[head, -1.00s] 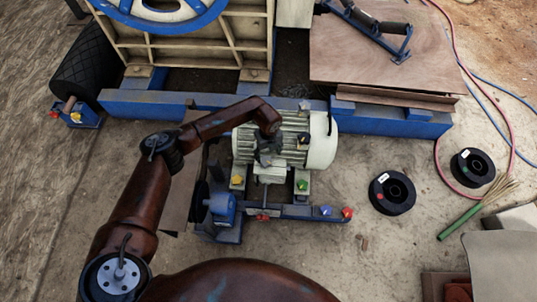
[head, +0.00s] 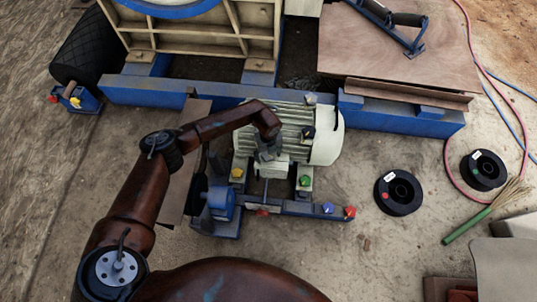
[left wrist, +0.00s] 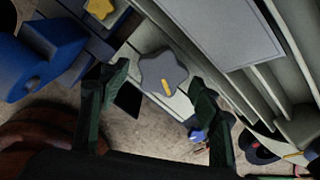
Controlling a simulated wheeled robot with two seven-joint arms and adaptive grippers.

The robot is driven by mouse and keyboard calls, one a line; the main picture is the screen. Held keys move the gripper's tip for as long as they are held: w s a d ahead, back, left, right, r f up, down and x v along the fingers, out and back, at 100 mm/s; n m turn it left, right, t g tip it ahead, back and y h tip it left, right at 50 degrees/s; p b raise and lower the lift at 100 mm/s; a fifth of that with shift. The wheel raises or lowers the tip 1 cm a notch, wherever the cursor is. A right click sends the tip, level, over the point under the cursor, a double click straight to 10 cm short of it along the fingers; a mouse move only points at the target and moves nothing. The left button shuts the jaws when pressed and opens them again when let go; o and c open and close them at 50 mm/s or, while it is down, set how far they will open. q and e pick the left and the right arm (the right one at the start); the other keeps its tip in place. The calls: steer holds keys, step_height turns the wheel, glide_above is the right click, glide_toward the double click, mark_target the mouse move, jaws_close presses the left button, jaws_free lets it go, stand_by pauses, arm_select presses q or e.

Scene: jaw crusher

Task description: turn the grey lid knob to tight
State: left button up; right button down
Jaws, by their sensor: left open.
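The grey lid knob (left wrist: 163,73) shows in the left wrist view as a lobed, star-like knob with a short orange mark on its face. It sits on a pale box in front of the ribbed motor. My left gripper (left wrist: 158,92) is open, with one dark green finger on each side of the knob in the picture. I cannot tell whether either finger touches it. In the head view, my left gripper (head: 267,153) is above the motor's near side and hides the knob. My right gripper is not in view.
The ribbed motor (head: 326,140) stands behind the gripper. Yellow (head: 238,173), green (head: 304,181), blue (head: 328,208) and red (head: 350,212) knobs are close by. A blue bracket (head: 221,201) stands at left. Black spools (head: 398,192) lie on open ground at right.

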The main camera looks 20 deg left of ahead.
arm_select(q)
steer(key=shift+c, duration=0.2)
steer(key=c, duration=1.1)
